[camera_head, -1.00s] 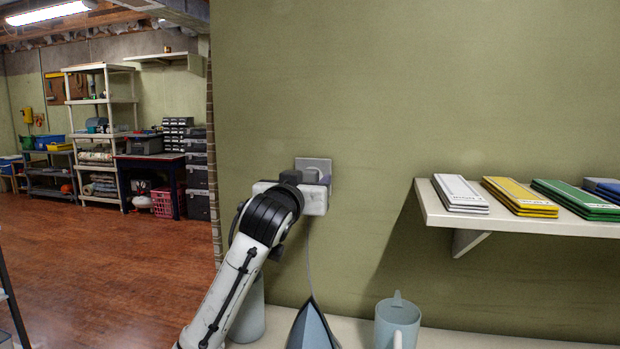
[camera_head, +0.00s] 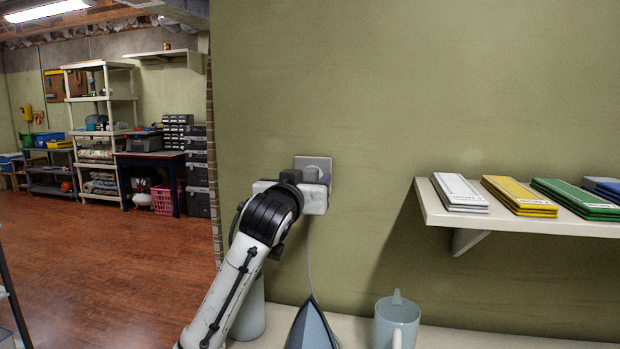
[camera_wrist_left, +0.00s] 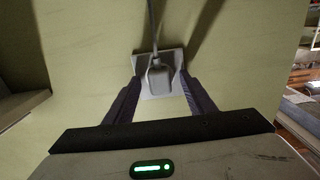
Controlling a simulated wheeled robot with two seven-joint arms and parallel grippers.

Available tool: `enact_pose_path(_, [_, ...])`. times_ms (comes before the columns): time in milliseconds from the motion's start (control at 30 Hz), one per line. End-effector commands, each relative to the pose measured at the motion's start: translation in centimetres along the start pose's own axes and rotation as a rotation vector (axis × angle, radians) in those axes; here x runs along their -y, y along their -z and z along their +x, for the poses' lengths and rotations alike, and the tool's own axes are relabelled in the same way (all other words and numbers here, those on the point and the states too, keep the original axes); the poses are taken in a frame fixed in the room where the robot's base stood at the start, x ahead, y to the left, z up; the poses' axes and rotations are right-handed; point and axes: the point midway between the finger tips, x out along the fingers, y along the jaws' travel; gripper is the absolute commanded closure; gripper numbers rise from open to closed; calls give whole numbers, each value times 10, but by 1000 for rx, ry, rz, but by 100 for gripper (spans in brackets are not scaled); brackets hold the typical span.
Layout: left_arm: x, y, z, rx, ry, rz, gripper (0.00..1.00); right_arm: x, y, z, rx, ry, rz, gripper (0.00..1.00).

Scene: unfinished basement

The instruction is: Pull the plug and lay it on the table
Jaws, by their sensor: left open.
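The grey plug (camera_wrist_left: 158,80) sits in the pale outlet plate (camera_wrist_left: 172,62) on the green wall. In the head view the plug (camera_head: 312,173) shows just above my left gripper, against the plate (camera_head: 325,163). My left gripper (camera_wrist_left: 158,88) is open, with one dark finger on each side of the plug and gaps visible beside it. The cord runs from the plug to the iron (camera_head: 312,328) on the table (camera_head: 262,338). My gripper's body hides part of the outlet in the head view. My right gripper is not in view.
A light blue mug (camera_head: 397,322) stands right of the iron. A grey-blue cylindrical container (camera_head: 249,318) stands left of it, partly behind my arm. A wall shelf (camera_head: 500,222) with several coloured flat stacks juts out at the right.

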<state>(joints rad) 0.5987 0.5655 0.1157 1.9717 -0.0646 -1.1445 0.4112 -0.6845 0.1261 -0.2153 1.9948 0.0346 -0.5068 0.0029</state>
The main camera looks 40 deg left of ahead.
Motion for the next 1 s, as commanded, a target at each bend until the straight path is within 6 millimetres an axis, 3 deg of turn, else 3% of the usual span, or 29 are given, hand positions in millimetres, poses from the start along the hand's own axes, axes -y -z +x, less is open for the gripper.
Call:
enact_pose_path(700, [0,0,0,1,0,0,50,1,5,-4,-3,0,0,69])
enact_pose_path(1000, [0,0,0,0,0,0,100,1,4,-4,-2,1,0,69])
